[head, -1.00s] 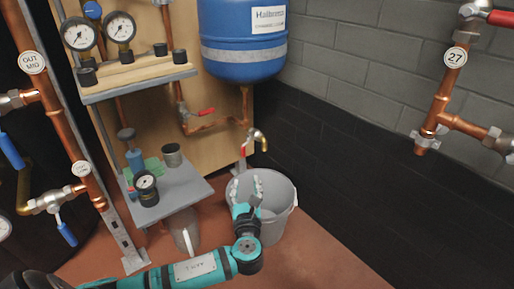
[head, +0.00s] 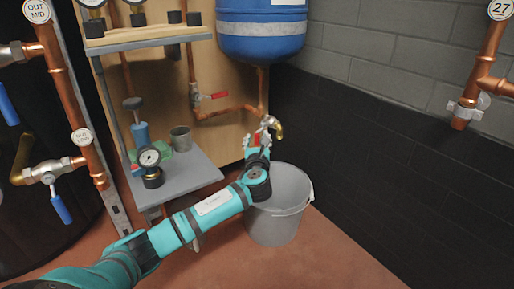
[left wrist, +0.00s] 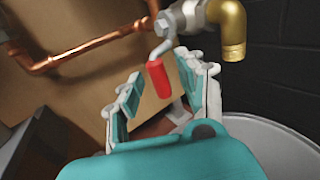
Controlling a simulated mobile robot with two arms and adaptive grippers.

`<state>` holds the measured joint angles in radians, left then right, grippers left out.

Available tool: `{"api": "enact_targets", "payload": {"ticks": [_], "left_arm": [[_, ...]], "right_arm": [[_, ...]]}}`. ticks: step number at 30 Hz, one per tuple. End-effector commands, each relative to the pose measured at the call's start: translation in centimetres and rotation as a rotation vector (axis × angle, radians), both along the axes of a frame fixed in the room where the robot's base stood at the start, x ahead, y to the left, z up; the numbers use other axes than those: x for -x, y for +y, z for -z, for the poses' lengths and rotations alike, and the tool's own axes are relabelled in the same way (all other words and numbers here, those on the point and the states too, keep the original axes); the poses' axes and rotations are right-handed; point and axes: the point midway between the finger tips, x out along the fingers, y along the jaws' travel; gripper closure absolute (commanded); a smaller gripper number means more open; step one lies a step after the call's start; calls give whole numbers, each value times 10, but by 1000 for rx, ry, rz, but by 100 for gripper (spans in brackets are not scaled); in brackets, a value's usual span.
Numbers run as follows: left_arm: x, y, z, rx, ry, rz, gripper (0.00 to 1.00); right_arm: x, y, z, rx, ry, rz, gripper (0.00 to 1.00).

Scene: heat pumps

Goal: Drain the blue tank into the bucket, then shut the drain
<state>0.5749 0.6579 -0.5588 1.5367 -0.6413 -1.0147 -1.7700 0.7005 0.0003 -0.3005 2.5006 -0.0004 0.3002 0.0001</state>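The blue tank (head: 262,42) hangs on the wooden panel, its lower part in view. A copper pipe (head: 262,85) runs down from it to the drain tap (head: 270,126) with a brass spout. The tap's red handle (left wrist: 158,78) points down in the left wrist view; the head view mostly hides it. The grey bucket (head: 275,226) stands on the floor below the tap. My left gripper (head: 257,146) is above the bucket's rim at the tap. Its fingers (left wrist: 165,92) are open, with the red handle's end between them in the picture; contact cannot be told. My right gripper is out of view.
Another red-handled valve (head: 213,96) sits on the pipe above. The dark wall (head: 370,160) is at the right. Floor right of the bucket is clear.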

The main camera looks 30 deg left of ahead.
Motion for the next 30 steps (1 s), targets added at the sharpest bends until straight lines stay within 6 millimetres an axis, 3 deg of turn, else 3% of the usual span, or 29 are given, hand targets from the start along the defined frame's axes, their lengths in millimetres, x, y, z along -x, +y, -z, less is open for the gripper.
{"api": "enact_targets", "payload": {"ticks": [11,20,30], "left_arm": [[-6,4,-1,1,-1,0,61],[-6,4,-1,1,-1,0,99],[-5,3,-1,4,1,0,100]], "right_arm": [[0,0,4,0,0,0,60],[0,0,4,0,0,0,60],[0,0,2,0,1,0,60]]}}
